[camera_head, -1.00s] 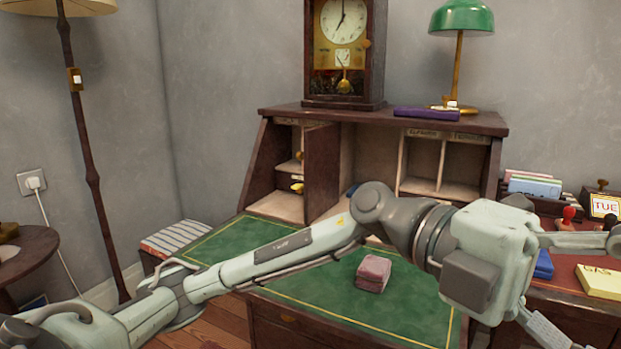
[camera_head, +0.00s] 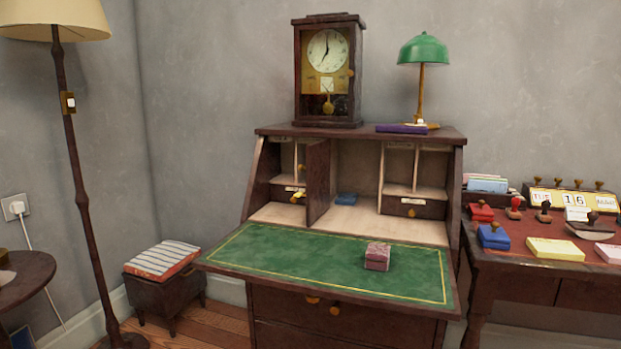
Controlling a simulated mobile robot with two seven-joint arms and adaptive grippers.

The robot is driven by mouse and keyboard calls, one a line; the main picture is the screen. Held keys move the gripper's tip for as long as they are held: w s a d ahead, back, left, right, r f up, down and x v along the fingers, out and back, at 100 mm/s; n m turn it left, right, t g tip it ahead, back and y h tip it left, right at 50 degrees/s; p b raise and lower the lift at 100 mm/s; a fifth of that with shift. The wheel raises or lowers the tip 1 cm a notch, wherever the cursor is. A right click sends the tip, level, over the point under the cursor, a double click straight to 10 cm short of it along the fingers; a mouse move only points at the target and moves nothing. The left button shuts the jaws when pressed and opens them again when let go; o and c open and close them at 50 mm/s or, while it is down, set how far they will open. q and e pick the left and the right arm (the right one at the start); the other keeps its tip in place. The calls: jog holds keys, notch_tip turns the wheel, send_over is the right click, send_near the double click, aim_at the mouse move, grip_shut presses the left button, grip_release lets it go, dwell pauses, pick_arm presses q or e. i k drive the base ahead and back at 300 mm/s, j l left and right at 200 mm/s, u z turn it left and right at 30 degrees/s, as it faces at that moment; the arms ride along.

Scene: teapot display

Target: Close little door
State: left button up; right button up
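The little door (camera_head: 318,179) is a dark wooden panel in the middle of the desk's upper cabinet. It stands open, swung outward, between the left cubbyholes and the wide centre compartment. The writing desk (camera_head: 220,262) has its green-topped flap folded down flat. Neither of my grippers is in view.
A small pinkish box (camera_head: 377,256) sits on the green flap. A blue item (camera_head: 346,199) lies in the centre compartment. A clock (camera_head: 327,70) and green lamp (camera_head: 423,55) stand on top. A floor lamp (camera_head: 72,140) and stool (camera_head: 165,290) are at left, a stamp table (camera_head: 520,265) at right.

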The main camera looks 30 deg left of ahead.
aim_at(317, 168)
jog(key=i+j, duration=0.1)
jog(key=j, duration=0.65)
jog(key=i+j, duration=0.1)
jog(key=j, duration=0.65)
jog(key=i+j, duration=0.1)
jog(key=j, duration=0.7)
jog(key=i+j, duration=0.15)
jog(key=i, duration=0.2)
jog(key=i+j, duration=0.15)
jog(key=i, duration=0.15)
